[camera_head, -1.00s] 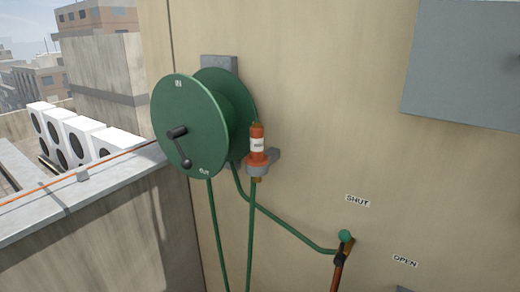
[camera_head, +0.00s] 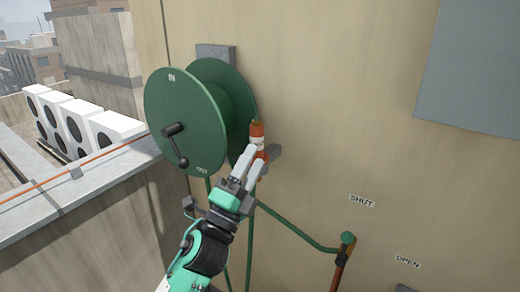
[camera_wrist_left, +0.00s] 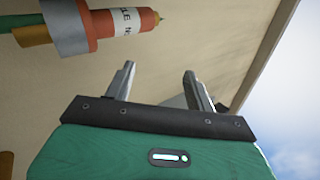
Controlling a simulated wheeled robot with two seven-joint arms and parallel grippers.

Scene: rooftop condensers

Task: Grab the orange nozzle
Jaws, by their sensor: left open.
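The orange nozzle (camera_head: 257,129) with a white label band stands upright in a grey wall holder (camera_head: 274,152), right of the green hose reel. My left gripper (camera_head: 256,154) overlaps its lower part in the head view and hides some of it and the holder. In the left wrist view, the nozzle (camera_wrist_left: 101,24) lies at the upper left, its base in the holder's grey collar (camera_wrist_left: 64,24). There, my left gripper (camera_wrist_left: 160,72) has its fingers spread and nothing between them; the nozzle is beyond the left finger. My right gripper is not in view.
The green reel (camera_head: 188,120) with a black crank (camera_head: 176,145) sticks out left of the nozzle. Green hoses hang below, one running to a valve (camera_head: 346,240) near SHUT and OPEN labels. A parapet (camera_head: 90,190) is at left.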

